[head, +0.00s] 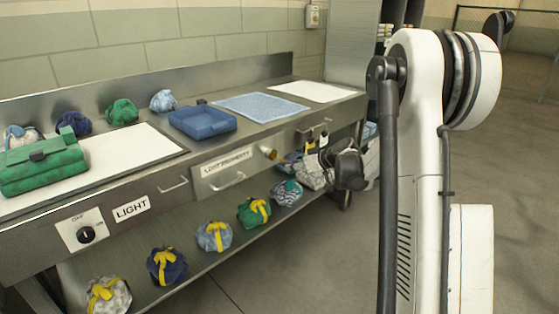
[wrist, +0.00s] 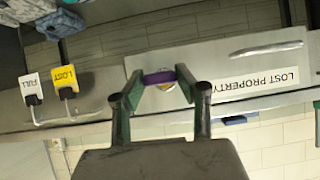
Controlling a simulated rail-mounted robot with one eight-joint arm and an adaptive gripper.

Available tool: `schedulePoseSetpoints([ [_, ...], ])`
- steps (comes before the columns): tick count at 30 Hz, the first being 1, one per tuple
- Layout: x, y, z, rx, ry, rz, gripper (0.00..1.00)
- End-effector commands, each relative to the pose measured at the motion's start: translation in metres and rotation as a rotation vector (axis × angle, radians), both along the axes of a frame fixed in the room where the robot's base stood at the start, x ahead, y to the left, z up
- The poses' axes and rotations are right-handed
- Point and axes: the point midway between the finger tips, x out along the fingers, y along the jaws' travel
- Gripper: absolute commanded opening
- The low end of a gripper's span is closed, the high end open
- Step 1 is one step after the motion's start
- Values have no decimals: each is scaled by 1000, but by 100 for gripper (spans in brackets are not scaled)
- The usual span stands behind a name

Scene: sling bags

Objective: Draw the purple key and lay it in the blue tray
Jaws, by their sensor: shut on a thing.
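The purple key (wrist: 158,76) shows in the wrist view as a purple band between the two fingertips of my gripper (wrist: 160,82). My gripper is shut on it. A brass-coloured round part shows just behind the key, against the drawer front; I cannot tell whether the key is still inside it. In the head view a brass lock (head: 268,153) sticks out of the drawer front, and my dark gripper body (head: 346,167) is to its right; the key is not clear there. The blue tray (head: 203,124) lies on the bench top, left of and above the lock, and looks empty.
A blue mat (head: 262,106) lies right of the tray, with a white panel (head: 310,91) beyond. A green case (head: 42,165) and several bundled bags are at left. More tied bags line the lower shelf. A drawer handle (head: 228,183) and hooks with tags (wrist: 66,84) flank the lock.

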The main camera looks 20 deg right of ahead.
Motion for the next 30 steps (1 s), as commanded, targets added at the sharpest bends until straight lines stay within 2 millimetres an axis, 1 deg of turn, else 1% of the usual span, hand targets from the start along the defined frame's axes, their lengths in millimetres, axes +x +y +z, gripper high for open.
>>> schedulePoseSetpoints([
  [13,-4,-2,0,0,0,-1,2],
  [30,-38,-13,0,0,0,-1,2],
])
